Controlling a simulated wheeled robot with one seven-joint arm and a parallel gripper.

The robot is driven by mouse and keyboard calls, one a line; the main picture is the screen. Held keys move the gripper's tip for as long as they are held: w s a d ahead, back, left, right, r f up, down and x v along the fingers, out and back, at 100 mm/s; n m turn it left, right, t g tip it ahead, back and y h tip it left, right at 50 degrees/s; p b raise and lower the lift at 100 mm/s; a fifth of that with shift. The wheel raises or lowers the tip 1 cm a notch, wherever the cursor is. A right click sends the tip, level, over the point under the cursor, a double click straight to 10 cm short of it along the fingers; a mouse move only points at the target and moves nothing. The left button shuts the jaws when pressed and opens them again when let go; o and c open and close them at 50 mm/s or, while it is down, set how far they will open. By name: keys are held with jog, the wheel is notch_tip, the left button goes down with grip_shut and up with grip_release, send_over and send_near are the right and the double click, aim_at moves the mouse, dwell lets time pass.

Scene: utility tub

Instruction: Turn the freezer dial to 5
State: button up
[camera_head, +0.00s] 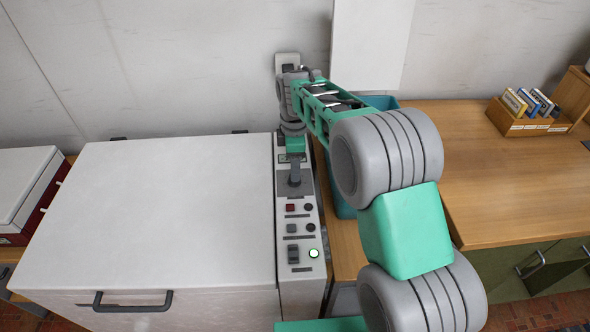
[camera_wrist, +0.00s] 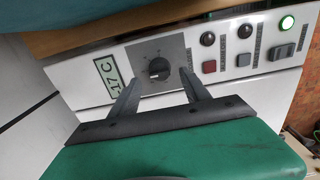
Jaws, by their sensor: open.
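The freezer dial (camera_wrist: 158,69) is a round dark knob on a grey square plate, seen in the wrist view. Its numbers are too small to read, so its setting cannot be told. My gripper (camera_wrist: 159,76) is open, with one finger to each side of the dial in the picture; contact cannot be told. In the head view my gripper (camera_head: 294,176) is over the upper part of the control panel (camera_head: 299,262) and hides the dial. The white freezer (camera_head: 160,215) stands to the left of this panel, lid shut. A display (camera_wrist: 108,76) beside the dial reads about 17 C.
The panel also has a red button (camera_head: 290,208), a dark switch (camera_head: 293,254) and a lit green lamp (camera_head: 313,253). A wooden counter (camera_head: 500,180) is at the right, with a wooden box of booklets (camera_head: 530,124). A wall socket (camera_head: 288,60) is behind my arm.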

notch_tip(320, 180, down, 4)
jog(key=shift+f, duration=0.25)
jog(key=shift+c, duration=0.5)
grip_shut()
